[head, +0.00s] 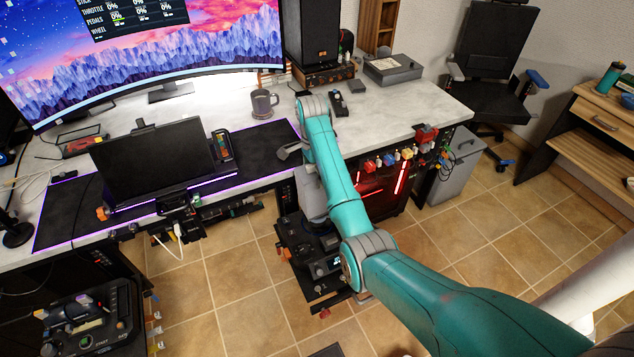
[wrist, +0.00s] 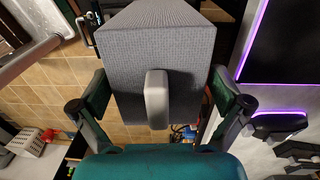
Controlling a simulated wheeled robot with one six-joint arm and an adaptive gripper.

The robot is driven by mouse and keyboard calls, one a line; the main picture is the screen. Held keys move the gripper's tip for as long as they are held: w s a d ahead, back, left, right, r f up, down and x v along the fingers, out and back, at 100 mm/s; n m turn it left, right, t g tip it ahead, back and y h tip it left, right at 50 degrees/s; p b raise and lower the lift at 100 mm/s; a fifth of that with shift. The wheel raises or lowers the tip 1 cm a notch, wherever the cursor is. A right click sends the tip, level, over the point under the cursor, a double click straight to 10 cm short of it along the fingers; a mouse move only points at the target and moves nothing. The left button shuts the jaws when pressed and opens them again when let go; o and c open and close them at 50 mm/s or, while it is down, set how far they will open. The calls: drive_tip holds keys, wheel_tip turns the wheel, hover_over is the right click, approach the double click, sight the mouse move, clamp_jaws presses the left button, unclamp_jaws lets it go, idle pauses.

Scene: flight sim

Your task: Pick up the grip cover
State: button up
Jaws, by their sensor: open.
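The grip cover (wrist: 165,50) appears to be the grey, fabric-textured box with a paler rounded tab on its near face. It fills the middle of the wrist view. My gripper (wrist: 160,95) is open, with one finger on each side of the box. I cannot tell whether either finger touches it. In the head view, a pale grey shape, likely the same cover (head: 313,205), shows partly behind my arm, above the black control unit (head: 322,262) at the desk's front. My fingers are hidden there by my arm.
The desk (head: 400,115) holds a mug (head: 263,104), a dark laptop-like screen (head: 155,160) and a large curved monitor (head: 150,40). Coloured knobs (head: 390,158) line its right front edge. Another control panel (head: 90,315) stands at lower left. Tiled floor (head: 480,240) lies open at right.

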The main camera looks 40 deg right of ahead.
drive_tip(key=shift+s+f, duration=0.1)
drive_tip(key=shift+f, duration=0.45)
drive_tip(key=c, duration=1)
drive_tip(key=shift+c, duration=0.2)
